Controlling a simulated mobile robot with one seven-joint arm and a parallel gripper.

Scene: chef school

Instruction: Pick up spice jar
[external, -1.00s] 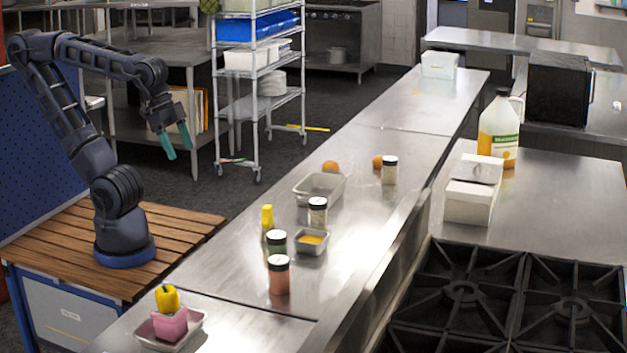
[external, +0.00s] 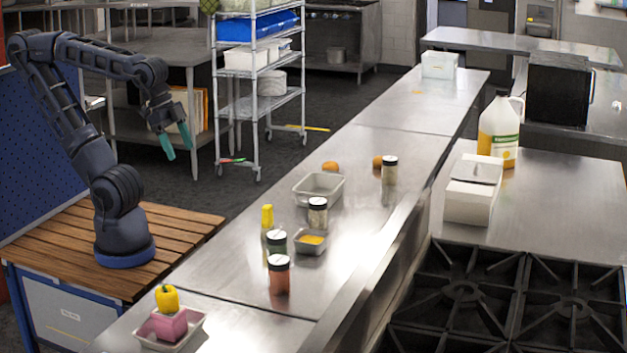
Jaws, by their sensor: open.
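Several spice jars with black lids stand upright on the steel counter. One with red-orange contents (external: 279,282) is nearest the camera, and one with green contents (external: 276,246) is just behind it. A jar with pale, speckled contents (external: 317,217) stands by the empty metal tray, and another pale jar (external: 389,173) is farther back. Which jar the task means cannot be told. My gripper (external: 176,154) has teal fingers, is open and empty, and hangs in the air left of the counter, well apart from all the jars.
A small metal pan with yellow contents (external: 311,241), a yellow bottle (external: 267,217) and an empty metal tray (external: 319,198) crowd the jars. Two orange round items lie behind. A tray (external: 196,333) holds a pink block and yellow pepper. The far counter is mostly clear.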

